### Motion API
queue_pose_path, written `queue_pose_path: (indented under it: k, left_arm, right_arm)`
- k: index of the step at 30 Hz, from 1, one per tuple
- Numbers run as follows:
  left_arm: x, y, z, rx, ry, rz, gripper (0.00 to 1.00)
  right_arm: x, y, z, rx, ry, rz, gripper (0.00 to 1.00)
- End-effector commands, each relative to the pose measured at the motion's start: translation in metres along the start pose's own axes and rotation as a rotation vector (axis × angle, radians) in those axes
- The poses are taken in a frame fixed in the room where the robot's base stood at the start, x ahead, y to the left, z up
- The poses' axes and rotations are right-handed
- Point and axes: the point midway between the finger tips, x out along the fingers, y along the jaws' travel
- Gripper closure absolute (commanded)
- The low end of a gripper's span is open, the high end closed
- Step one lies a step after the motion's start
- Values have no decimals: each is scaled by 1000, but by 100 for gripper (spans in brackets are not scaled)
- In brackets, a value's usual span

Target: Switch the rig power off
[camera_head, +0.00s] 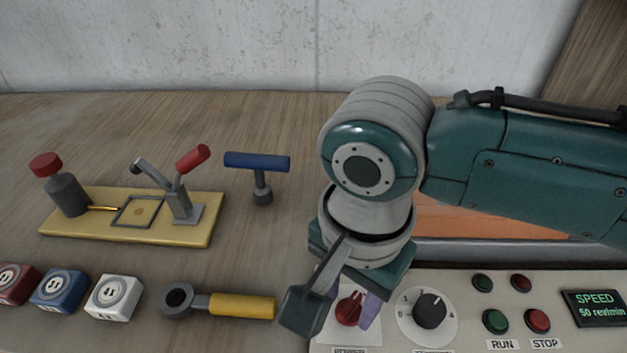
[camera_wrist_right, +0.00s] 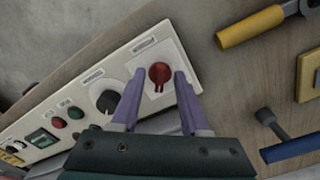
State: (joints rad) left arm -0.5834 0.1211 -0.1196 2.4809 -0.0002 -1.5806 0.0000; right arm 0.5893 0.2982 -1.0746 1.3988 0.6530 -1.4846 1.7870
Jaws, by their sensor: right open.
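The control panel (camera_head: 465,330) lies at the lower right in the head view. Its red rotary switch (camera_head: 348,309) sits on a white plate at the panel's left end, and it also shows in the right wrist view (camera_wrist_right: 159,74). The label by it is too small to read. My right gripper (camera_head: 352,316) is open above the panel, with its purple fingers (camera_wrist_right: 158,80) on either side of the red switch in the picture. I cannot tell whether they touch it. My left gripper is not in view.
A black dial (camera_head: 430,310), RUN (camera_head: 495,321) and STOP (camera_head: 537,320) buttons and a speed display (camera_head: 596,308) are right of the switch. A yellow-handled tool (camera_head: 240,306), a blue T-handle (camera_head: 257,163) and a yellow clamp board (camera_head: 75,228) lie left.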

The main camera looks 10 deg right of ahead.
Motion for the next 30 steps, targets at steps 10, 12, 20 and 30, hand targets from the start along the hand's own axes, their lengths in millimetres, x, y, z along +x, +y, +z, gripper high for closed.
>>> queue_pose_path:
  k: [10, 12, 20, 30]
  left_arm:
    - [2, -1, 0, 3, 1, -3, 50]
    - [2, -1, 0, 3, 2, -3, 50]
    - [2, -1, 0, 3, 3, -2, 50]
    - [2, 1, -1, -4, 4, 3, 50]
  right_arm:
    - [10, 0, 0, -1, 1, -1, 55]
    - [10, 0, 0, -1, 1, -1, 57]
    - [10, 0, 0, -1, 1, -1, 86]
    - [10, 0, 0, -1, 1, 0, 100]
